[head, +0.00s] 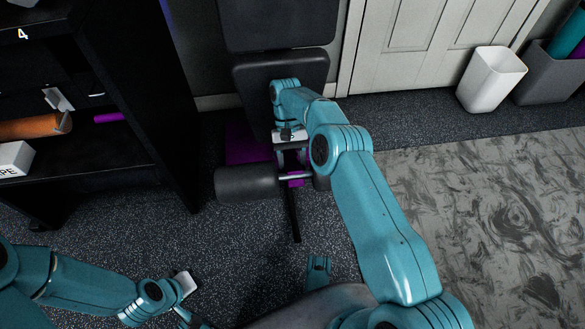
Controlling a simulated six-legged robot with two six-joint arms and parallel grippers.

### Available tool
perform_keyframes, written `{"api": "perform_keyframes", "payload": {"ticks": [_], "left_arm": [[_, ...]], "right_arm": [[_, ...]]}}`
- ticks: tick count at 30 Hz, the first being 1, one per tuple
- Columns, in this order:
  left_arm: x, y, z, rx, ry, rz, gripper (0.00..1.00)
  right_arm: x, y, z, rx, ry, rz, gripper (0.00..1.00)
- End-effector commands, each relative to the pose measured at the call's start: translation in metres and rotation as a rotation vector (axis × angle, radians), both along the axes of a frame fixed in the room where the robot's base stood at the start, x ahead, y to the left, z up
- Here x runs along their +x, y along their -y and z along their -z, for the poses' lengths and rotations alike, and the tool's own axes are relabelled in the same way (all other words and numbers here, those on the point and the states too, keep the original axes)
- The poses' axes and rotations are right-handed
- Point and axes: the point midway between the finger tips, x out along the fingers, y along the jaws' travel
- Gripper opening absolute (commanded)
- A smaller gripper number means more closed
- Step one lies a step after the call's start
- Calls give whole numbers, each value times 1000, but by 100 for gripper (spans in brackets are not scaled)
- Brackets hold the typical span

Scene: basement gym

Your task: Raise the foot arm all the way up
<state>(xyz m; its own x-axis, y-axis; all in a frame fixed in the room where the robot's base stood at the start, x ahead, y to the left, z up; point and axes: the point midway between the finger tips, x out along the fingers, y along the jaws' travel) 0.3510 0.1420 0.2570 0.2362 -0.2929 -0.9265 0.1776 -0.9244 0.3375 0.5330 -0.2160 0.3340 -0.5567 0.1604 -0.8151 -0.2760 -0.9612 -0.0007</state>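The foot arm is a dark bar with a black foam roller (247,183) on its left side and a thin metal crossbar, low in front of a black padded bench (283,63). My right gripper (292,160) points down at the middle of the foot arm, just over the crossbar between the roller ends. Its fingers are partly hidden, so I cannot tell whether they touch or close on the bar. My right forearm covers most of the roller's right end. My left gripper (190,316) is low at the bottom edge, away from the bench, its fingers barely visible.
A black shelf (150,110) with an orange roll stands at left, close to the bench. A white bin (492,78) and a grey bin (550,75) stand at the back right by a white door (415,40). The floor at right is clear.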

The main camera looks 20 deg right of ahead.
Motion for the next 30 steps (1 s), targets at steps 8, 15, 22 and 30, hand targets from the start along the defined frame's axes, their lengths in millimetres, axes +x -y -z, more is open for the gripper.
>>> {"api": "perform_keyframes", "payload": {"ticks": [8, 15, 22, 30], "left_arm": [[1, 0, 1, 1, 4, 0, 0], [1, 0, 1, 1, 3, 0, 0], [1, 0, 1, 1, 3, 0, 0], [-7, 2, -16, -5, -25, 4, 0]], "right_arm": [[3, 0, 0, -1, 6, 1, 0], [3, 1, 0, -2, 8, 1, 58], [2, 0, 0, -1, 3, 1, 58], [2, 0, -34, -1, 3, 0, 58]]}}
